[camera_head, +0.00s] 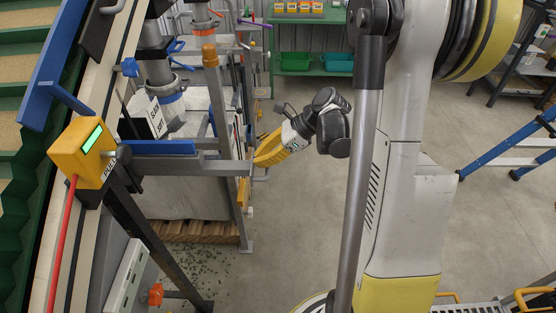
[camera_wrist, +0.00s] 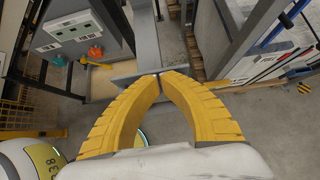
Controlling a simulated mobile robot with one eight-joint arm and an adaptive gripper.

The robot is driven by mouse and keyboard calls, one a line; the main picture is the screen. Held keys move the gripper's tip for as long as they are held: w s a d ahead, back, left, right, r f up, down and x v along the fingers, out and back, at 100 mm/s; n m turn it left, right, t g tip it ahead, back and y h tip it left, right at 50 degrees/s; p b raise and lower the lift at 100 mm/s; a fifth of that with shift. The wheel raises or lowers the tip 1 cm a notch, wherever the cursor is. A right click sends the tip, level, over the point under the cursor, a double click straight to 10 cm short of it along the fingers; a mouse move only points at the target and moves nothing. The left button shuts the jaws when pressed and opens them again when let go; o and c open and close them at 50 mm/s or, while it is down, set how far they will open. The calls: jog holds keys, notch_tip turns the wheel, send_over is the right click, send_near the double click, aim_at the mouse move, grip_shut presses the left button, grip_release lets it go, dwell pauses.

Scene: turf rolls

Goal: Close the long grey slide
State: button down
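The long grey slide (camera_head: 205,167) is a flat grey bar. It sticks out to the right from under a blue strip, below the yellow box with the green display. In the wrist view the grey bar (camera_wrist: 144,35) runs away from me and ends in a wider crosspiece near my fingertips. My gripper (camera_head: 257,163) has yellow fingers and is at the slide's right end. In the wrist view its fingertips (camera_wrist: 160,74) meet, with nothing seen between them. They are at the crosspiece; I cannot tell whether they touch it.
A yellow box with a green display (camera_head: 85,152) stands at the left beside the conveyor. A grey upright post (camera_head: 218,110) and frame stand close behind the slide, with a white sack (camera_head: 190,125) inside. The floor on the right is open up to a blue ladder (camera_head: 515,150).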

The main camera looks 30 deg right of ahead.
jog(key=w+a+b, duration=0.1)
jog(key=w+a, duration=0.5)
jog(key=a, duration=0.2)
jog(key=w+a, duration=0.6)
jog(key=a, duration=0.3)
jog(key=w+a+b, duration=0.1)
jog(key=w+a, duration=0.5)
jog(key=a, duration=0.3)
jog(key=shift+a+b, duration=0.25)
jog(key=shift+b, duration=0.1)
